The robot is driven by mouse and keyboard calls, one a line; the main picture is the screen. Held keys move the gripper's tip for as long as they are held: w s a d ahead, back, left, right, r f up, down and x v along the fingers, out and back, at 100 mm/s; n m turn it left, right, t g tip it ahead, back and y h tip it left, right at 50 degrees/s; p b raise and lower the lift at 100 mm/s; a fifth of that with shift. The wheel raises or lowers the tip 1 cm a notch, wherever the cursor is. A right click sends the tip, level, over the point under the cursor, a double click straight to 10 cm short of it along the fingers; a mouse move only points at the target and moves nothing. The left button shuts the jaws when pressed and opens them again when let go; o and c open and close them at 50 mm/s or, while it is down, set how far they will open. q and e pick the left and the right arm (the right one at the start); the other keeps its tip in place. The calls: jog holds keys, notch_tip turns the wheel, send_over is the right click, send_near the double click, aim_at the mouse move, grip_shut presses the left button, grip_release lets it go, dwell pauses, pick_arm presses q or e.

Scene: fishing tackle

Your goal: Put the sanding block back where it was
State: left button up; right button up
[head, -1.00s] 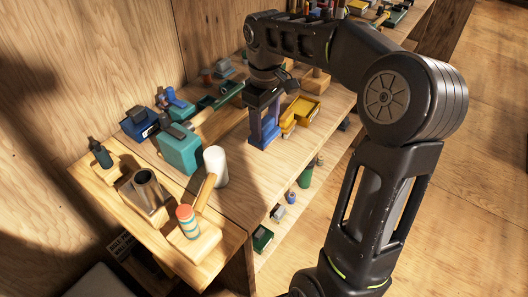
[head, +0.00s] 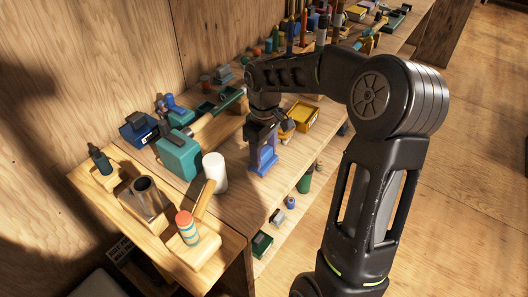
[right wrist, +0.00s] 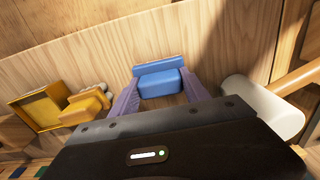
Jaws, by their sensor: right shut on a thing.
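The blue sanding block (head: 264,168) is at the front edge of the wooden bench, between the white cylinder and the yellow tray. In the right wrist view it shows as a blue block (right wrist: 160,83) between the two purple fingers. My right gripper (head: 262,150) points down and is shut on it. I cannot tell whether its underside touches the bench top. My left gripper is not in view.
A white mallet-like cylinder (head: 215,171) stands left of the block. A yellow tray (head: 303,115) lies behind right. A teal box (head: 178,154) is further left. A lower shelf with small items (head: 262,243) runs below. Bare bench lies behind the block.

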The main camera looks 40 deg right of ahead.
aim_at(264, 151)
jog(key=shift+f, duration=0.1)
jog(key=o, duration=1.3)
notch_tip(264, 151, up, 12)
jog(key=shift+r, duration=0.15)
